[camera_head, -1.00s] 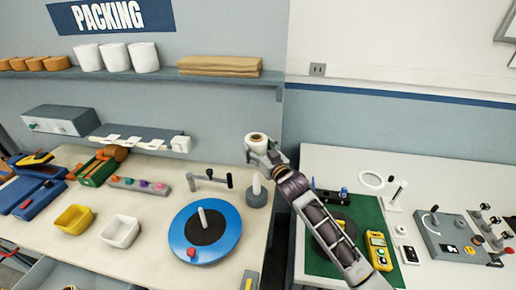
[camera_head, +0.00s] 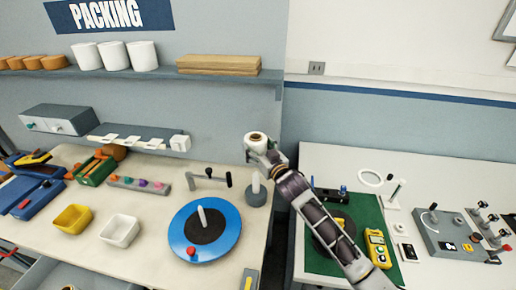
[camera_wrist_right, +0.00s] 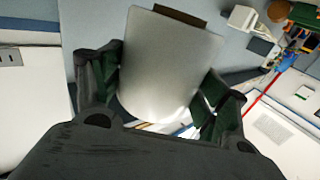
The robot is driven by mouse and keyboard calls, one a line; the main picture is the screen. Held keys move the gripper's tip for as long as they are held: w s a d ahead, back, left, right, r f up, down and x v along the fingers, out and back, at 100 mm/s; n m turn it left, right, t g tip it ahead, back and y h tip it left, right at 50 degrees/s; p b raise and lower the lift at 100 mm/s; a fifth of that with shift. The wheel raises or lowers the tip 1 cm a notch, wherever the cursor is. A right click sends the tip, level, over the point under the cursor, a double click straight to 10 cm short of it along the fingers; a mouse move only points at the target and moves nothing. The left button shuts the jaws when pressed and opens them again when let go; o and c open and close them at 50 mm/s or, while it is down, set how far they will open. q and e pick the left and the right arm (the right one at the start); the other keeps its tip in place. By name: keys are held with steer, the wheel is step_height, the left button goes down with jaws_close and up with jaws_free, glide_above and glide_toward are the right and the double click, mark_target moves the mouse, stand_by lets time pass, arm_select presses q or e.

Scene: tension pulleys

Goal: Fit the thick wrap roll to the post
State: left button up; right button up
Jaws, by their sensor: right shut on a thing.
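A white wrap roll (camera_head: 254,138) with a brown core is held in my right gripper (camera_head: 268,157). In the right wrist view the roll (camera_wrist_right: 170,65) sits between the two fingers (camera_wrist_right: 160,100), with its brown core end (camera_wrist_right: 180,15) at the top. In the head view the roll is above a short white post on a round grey base (camera_head: 256,197), with a gap between them. Another white post (camera_head: 203,217) stands in the middle of a blue turntable (camera_head: 226,232). My left gripper is not in view.
A crank-like handle (camera_head: 209,180) stands left of the grey base. A yellow bin (camera_head: 73,218) and a white bin (camera_head: 119,231) are on the left table. A shelf (camera_head: 150,76) with white rolls runs behind. A green mat (camera_head: 318,262) lies on the right table.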

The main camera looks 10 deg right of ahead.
step_height(320, 180, down, 7)
steer(key=b, duration=0.6)
stand_by(0.5)
steer(key=shift+r, duration=0.1)
stand_by(1.1)
steer(key=shift+p, duration=0.45)
stand_by(0.9)
steer(key=shift+f+b, duration=0.7)
steer(key=shift+f, duration=0.9)
stand_by(1.3)
steer(key=shift+f, duration=0.9)
